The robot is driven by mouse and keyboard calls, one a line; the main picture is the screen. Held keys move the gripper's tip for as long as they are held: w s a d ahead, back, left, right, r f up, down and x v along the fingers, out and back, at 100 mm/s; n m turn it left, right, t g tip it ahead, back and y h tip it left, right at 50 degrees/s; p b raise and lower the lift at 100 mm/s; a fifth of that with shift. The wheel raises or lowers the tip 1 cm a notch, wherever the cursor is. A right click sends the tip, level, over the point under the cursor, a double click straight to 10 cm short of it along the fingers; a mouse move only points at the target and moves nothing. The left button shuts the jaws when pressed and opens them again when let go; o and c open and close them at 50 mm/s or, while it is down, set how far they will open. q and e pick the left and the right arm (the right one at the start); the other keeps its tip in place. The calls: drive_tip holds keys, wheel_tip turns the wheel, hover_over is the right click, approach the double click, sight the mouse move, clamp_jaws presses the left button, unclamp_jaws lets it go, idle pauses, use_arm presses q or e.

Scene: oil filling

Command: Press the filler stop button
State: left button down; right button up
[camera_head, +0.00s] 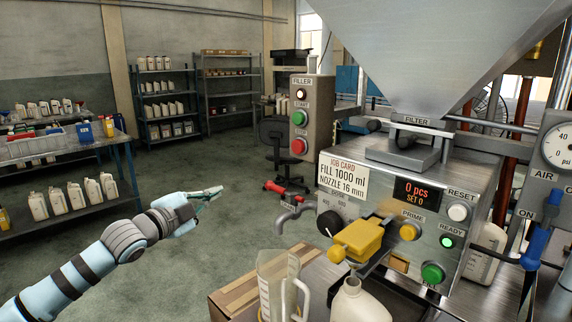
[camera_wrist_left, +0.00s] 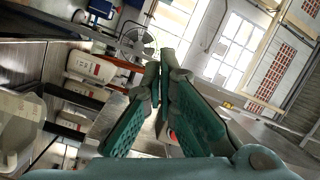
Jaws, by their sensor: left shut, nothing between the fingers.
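The filler stop button (camera_head: 299,146) is a red round knob low on the grey FILLER box (camera_head: 316,118), under a green start button (camera_head: 300,119). My left gripper (camera_head: 218,191) is shut and empty. It points right in the head view, left of and below the box in the picture, and appears apart from it. In the left wrist view the green-padded fingers (camera_wrist_left: 166,55) are together at their tips. A small red spot (camera_wrist_left: 172,135) shows between the finger bases there; I cannot tell what it is.
The filling machine (camera_head: 482,180) with a yellow clamp (camera_head: 357,241) stands at the right. A clear jug (camera_head: 277,285) and a white bottle (camera_head: 358,302) are at the front. A cardboard box (camera_head: 238,297) lies beside them. Open floor surrounds my left gripper.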

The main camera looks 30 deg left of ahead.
use_arm(q)
drive_tip(key=s+d+r+m+h+b, duration=0.1)
drive_tip(key=s+d+r+m+h, duration=0.45)
drive_tip(key=d+r+m, duration=0.45)
drive_tip(key=n+p, duration=0.2)
drive_tip(key=p, duration=1)
approach(296, 146)
drive_tip(key=shift+y, duration=0.45)
drive_tip(key=x, duration=0.3)
drive_tip(key=p+x, duration=0.1)
drive_tip(key=x, duration=0.2)
drive_tip(key=shift+d+r, duration=0.25)
drive_tip(key=shift+w+d, duration=0.1)
drive_tip(key=shift+w, duration=0.3)
